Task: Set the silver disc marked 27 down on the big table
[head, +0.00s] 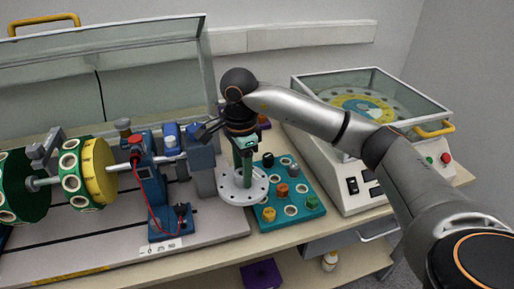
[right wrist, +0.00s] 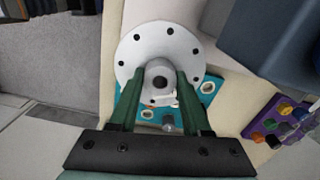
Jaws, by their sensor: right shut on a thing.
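The silver disc (head: 238,192) is a round flanged plate with small holes around its rim and a raised hub. My right gripper (head: 245,172) is shut on its hub from above. In the right wrist view the disc (right wrist: 185,45) lies flat between the green fingers (right wrist: 160,90). I cannot read a number on it. In the head view it overlaps the left edge of the teal tray and the rig's right end. I cannot tell whether it touches anything below. The big table (head: 290,234) is pale wood. My left gripper is not in view.
The teal tray (head: 309,201) holds several small coloured pieces. A rig with green and yellow discs (head: 98,170) and a blue stand fills the left. A white machine with a clear lid (head: 357,200) stands at right. A purple box (head: 262,275) sits on the lower shelf.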

